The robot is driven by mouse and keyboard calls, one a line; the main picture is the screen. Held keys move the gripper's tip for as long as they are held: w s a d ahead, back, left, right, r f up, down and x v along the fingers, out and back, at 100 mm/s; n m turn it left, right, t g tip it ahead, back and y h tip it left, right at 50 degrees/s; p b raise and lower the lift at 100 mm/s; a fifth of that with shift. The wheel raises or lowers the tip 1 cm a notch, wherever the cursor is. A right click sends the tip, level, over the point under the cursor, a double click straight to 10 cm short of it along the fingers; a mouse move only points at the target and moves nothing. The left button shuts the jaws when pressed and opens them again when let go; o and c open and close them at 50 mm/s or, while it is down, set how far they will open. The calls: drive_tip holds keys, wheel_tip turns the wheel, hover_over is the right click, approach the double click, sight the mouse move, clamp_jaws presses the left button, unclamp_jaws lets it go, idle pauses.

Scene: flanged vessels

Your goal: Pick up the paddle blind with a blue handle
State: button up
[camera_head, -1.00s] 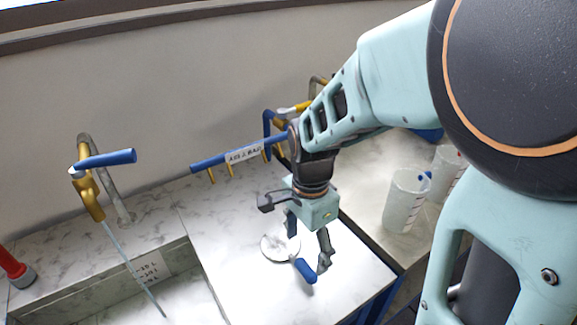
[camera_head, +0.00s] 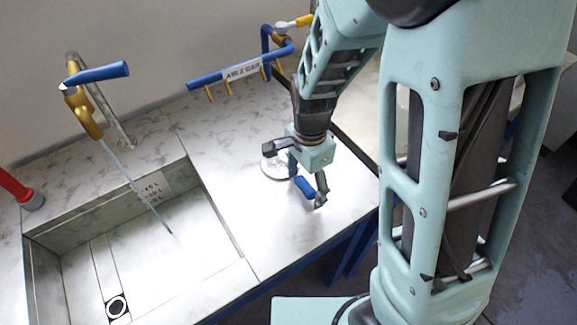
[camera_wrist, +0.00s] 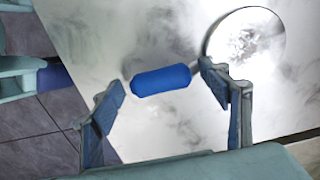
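The paddle blind lies on the marble counter (camera_head: 235,205). Its round metal disc (camera_head: 272,167) is partly hidden behind my gripper in the head view, and its blue handle (camera_head: 305,187) points toward the counter's front edge. In the wrist view the blue handle (camera_wrist: 160,80) lies across the gap just beyond my fingertips, with the shiny disc (camera_wrist: 247,48) to its upper right. My gripper (camera_head: 307,190) is open above the counter, with its fingers apart. In the wrist view my gripper (camera_wrist: 160,95) has nothing between its fingers.
A sink (camera_head: 165,245) is set in the counter at the left, with a blue-handled tap (camera_head: 97,75) behind it. A labelled blue pipe with small outlets (camera_head: 240,72) runs along the back. The counter's front edge is close to the handle.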

drive_tip(key=c, duration=1.7)
drive_tip(key=shift+r, duration=0.2)
